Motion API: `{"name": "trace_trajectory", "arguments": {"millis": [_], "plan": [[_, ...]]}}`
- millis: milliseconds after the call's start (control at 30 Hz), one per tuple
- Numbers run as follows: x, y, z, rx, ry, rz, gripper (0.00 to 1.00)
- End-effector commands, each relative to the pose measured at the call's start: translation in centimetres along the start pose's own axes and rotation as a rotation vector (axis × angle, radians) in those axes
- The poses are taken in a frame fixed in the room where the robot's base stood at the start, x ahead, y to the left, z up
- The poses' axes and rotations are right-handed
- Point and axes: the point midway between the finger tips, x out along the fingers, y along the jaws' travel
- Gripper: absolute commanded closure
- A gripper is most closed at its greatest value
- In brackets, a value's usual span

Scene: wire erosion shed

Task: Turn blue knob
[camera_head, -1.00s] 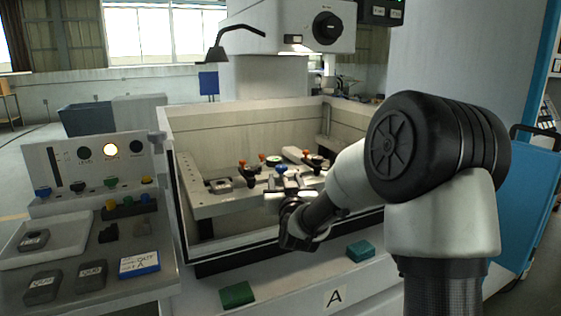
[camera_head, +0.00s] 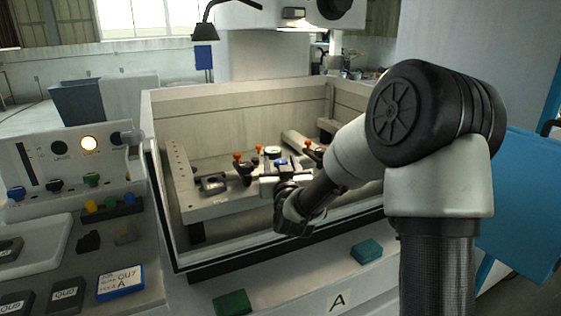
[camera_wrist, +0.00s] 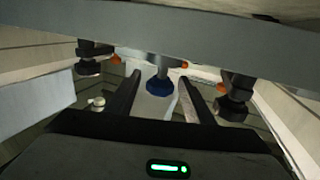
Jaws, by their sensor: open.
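A blue knob (camera_wrist: 159,88) shows in the wrist view between the two dark fingers of my gripper (camera_wrist: 158,80). It hangs below a grey stem, and I see clear gaps on both sides of it. In the head view the blue knob (camera_head: 281,162) is inside the walled tank, among the clamps, right at the end of my gripper (camera_head: 281,172). My gripper is open, and no contact with the knob shows. Another blue knob (camera_head: 16,193) sits on the control panel at the far left, far from my gripper.
Clamps with orange tips (camera_head: 238,158) stand on both sides of my gripper. The tank's front wall (camera_head: 225,256) lies under my forearm. A control panel (camera_head: 75,160) with a lit lamp and coloured knobs is at left. Green blocks (camera_head: 232,303) lie on the front ledge.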

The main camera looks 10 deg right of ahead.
Motion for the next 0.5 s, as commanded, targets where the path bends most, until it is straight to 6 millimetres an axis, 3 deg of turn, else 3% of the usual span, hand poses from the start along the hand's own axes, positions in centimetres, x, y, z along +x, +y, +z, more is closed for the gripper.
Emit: {"name": "trace_trajectory", "arguments": {"millis": [133, 367, 500], "plan": [[0.00, 0.01, 0.01, 0.000, 0.000, 0.000, 0.55], [0.00, 0.01, 0.00, 0.000, 0.000, 0.000, 0.93], [0.01, 0.05, 0.02, 0.000, 0.001, -0.004, 0.93]]}}
